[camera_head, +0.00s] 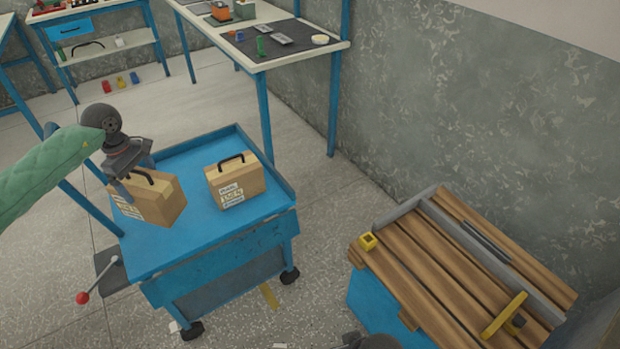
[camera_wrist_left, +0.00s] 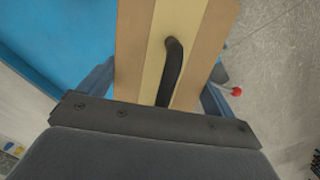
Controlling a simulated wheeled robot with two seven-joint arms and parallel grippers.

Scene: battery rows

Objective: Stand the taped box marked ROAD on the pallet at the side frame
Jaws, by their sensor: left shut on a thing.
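My left gripper (camera_head: 122,190) is shut on a taped box (camera_head: 168,205) at the left side of the blue cart. The box is cardboard brown with a paler tape strip and a black handle, which also shows in the left wrist view (camera_wrist_left: 173,70). It looks tilted; I cannot tell whether it touches the cart top. Its label is too small to read. A second taped box (camera_head: 238,181) stands upright on the cart, handle up, its label also unreadable. The pallet (camera_head: 420,272) of brown wooden slats is at the right, with a grey side frame (camera_head: 490,258). My right gripper is not seen.
The blue cart (camera_head: 190,245) has raised rims and a red-knobbed lever (camera_head: 84,297). A yellow block (camera_head: 368,240) and a yellow bar (camera_head: 505,315) are on the pallet. Dark rods (camera_head: 487,241) lie by the frame. A workbench (camera_head: 270,57) stands behind. Floor shows between cart and pallet.

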